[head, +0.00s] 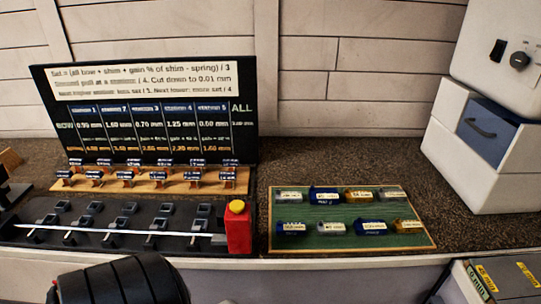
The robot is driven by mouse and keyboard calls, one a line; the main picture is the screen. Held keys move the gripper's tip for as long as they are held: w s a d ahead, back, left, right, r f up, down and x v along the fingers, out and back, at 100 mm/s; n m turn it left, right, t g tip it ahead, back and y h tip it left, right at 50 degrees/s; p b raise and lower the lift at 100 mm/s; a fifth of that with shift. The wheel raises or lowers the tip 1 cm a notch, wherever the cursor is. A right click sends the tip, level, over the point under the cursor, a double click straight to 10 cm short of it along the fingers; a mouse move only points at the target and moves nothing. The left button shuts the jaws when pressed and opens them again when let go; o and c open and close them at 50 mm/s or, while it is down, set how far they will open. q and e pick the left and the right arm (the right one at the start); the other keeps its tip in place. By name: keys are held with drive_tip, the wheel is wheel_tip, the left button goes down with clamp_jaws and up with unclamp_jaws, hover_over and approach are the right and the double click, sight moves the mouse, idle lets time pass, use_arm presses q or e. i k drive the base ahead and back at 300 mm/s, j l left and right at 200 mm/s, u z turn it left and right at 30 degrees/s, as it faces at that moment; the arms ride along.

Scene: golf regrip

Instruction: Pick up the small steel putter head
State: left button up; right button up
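Several small labelled blocks lie in two rows on a green board with a wooden rim (350,252), right of the middle in the head view. Three look silver-grey: one at the back left (289,196), one at the back right (391,194) and one in the front row (331,229). The others are blue (324,196) or gold (408,226). The labels are too small to read, so I cannot tell which block is the small steel putter head. Neither gripper can be made out; a dark rounded part of my arm fills the lower left.
A black fixture with a long bright rod (110,231) and a red box with a yellow button (238,227) stand left of the board. Behind are a wooden rack (150,187) and a chart panel (150,110). A white cabinet with a blue drawer (487,132) stands right. The counter between is clear.

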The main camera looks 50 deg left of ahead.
sight(323, 229)
drive_tip(key=u, duration=1.1)
drive_tip(key=k+j+u, duration=0.2)
drive_tip(key=j, duration=0.2)
drive_tip(key=j+u, duration=0.25)
drive_tip(key=j, duration=0.15)
